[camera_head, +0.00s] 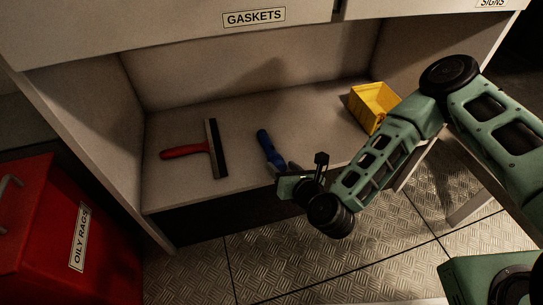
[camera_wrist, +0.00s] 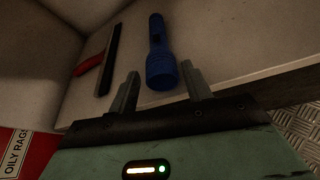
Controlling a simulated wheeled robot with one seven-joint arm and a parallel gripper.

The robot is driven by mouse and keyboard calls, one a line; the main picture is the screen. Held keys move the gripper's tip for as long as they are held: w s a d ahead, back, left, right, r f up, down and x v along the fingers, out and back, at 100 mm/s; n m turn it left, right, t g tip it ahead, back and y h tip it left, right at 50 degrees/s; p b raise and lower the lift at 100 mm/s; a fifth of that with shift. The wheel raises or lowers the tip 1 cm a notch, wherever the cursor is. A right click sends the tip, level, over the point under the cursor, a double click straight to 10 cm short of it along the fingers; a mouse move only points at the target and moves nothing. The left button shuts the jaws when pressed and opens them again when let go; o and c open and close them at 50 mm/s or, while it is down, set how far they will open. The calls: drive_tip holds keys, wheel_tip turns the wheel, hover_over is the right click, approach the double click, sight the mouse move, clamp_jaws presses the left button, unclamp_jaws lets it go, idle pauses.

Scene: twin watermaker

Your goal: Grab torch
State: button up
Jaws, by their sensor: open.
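The blue torch (camera_head: 269,148) lies on the shelf of an open compartment, between a squeegee and a yellow bin. In the wrist view the torch (camera_wrist: 160,55) lies lengthwise away from me, with its wider end nearest my gripper. My gripper (camera_head: 287,168) is at the shelf's front edge, close to the torch's near end, and hides part of that end in the head view. In the wrist view my gripper (camera_wrist: 163,84) is open, its two fingers apart on either side of the torch's wide end. I cannot tell how high the fingers are above the shelf.
A squeegee with a red handle (camera_head: 186,151) lies left of the torch. A yellow bin (camera_head: 373,105) stands to the right on the shelf (camera_head: 240,187). Compartment walls close in the sides and back. A red oily-rags box (camera_head: 42,232) stands at the lower left.

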sight(274, 158)
drive_tip(key=shift+b+x, duration=0.4)
drive_tip(key=shift+x, duration=1.1)
drive_tip(key=c, duration=0.9)
